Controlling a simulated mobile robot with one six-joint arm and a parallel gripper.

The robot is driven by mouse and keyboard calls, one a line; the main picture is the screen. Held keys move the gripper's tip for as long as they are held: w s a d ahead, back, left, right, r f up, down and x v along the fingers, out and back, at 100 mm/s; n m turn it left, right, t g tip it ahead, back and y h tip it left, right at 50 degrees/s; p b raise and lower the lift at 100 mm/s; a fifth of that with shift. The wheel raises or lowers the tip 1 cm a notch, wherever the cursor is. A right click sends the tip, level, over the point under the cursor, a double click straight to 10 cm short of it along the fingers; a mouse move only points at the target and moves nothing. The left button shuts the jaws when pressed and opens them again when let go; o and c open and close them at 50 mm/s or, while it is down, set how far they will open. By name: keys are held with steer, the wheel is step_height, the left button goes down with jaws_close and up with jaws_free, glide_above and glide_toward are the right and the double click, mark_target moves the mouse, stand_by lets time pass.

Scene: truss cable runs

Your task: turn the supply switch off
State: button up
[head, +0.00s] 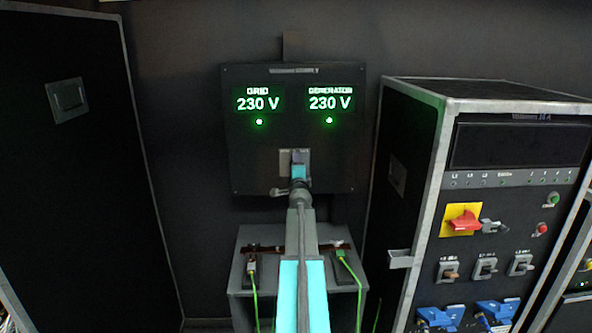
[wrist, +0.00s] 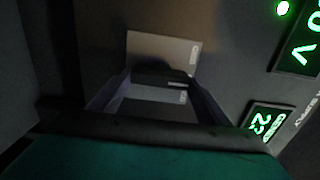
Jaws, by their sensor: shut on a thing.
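The supply switch sits low in the middle of a dark wall panel. Its pale plate (head: 284,161) shows in the head view, mostly behind my gripper (head: 300,160). In the wrist view the switch plate (wrist: 160,48) lies straight ahead, with a dark handle across it. My gripper's two fingers (wrist: 157,88) are on either side of the handle and shut on it. Which position the handle points to is too dark and too hidden to tell.
The panel (head: 245,165) shows grid and generator both at 230 V, each with a green lamp lit. A grey stand (head: 238,275) with green cables is below. A rack case (head: 415,120) with a red rotary switch (head: 463,222) stands right. A tall dark case (head: 85,180) stands left.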

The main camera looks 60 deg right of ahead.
steer(key=o, duration=1.1)
steer(key=shift+s, duration=0.1)
steer(key=shift+c, duration=0.2)
steer(key=v, duration=1.3)
steer(key=shift+s+a+b, duration=0.2)
steer(key=shift+a+b, duration=0.15)
steer(key=shift+b, duration=0.1)
